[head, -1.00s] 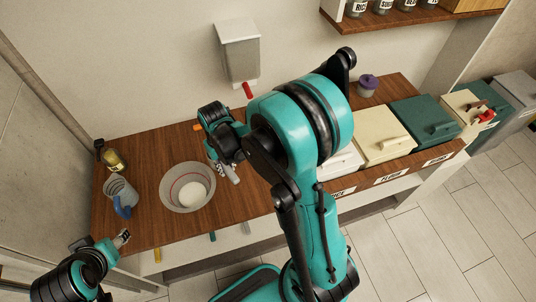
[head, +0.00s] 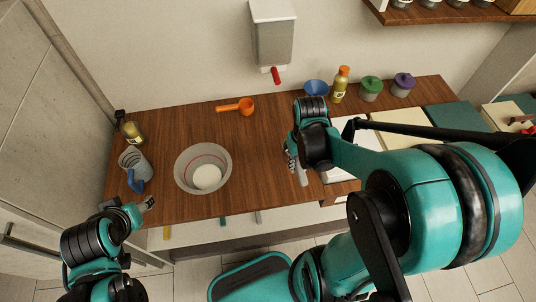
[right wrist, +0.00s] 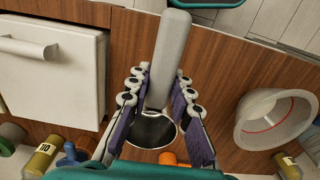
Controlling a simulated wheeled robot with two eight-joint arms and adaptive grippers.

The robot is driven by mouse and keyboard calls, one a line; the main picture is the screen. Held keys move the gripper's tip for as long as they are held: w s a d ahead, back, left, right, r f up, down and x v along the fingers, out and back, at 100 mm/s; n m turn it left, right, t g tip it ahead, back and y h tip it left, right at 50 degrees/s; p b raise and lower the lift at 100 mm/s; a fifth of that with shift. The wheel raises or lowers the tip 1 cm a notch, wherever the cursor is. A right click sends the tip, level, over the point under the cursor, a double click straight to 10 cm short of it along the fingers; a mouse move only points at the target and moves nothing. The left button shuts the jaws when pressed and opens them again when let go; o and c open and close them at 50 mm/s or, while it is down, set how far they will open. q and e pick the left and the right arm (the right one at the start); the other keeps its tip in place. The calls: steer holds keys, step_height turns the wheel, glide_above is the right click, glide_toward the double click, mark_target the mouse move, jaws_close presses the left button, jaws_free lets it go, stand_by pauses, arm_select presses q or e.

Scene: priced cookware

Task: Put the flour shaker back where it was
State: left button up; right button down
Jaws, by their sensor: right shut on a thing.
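My right gripper (head: 295,158) is shut on a grey-handled tool with a dark metal cup, which I take for the flour shaker (head: 302,176). In the right wrist view the shaker (right wrist: 168,60) sits between the fingers (right wrist: 155,95), its cup partly hidden by them and its handle pointing up the picture. It is over the counter, right of the bowl and beside the white bin; I cannot tell its height. My left gripper (head: 147,203) is at the counter's front left, with nothing visible in it; its finger gap is unclear.
A bowl (head: 181,173) holds something white. A jug (head: 134,161) and bottle (head: 132,131) stand left. Bins (head: 402,128) line the right. A dispenser (head: 273,37) hangs on the wall.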

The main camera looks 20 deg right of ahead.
steer(key=shift+w+f, duration=0.1)
steer(key=shift+f, duration=0.1)
steer(key=w+a+f+b, duration=0.1)
steer(key=w+f, duration=0.1)
steer(key=w, duration=0.1)
steer(key=w+a+f+b, duration=0.1)
steer(key=w+a+f, duration=0.1)
steer(key=w, duration=0.1)
steer(key=w+a+f+b, duration=0.1)
steer(key=w+f+b, duration=0.1)
steer(key=w, duration=0.2)
steer(key=shift+a+f, duration=0.3)
steer(key=shift+f, duration=0.1)
step_height(320, 180, down, 4)
steer(key=shift+r+b, duration=0.1)
steer(key=shift+b, duration=0.9)
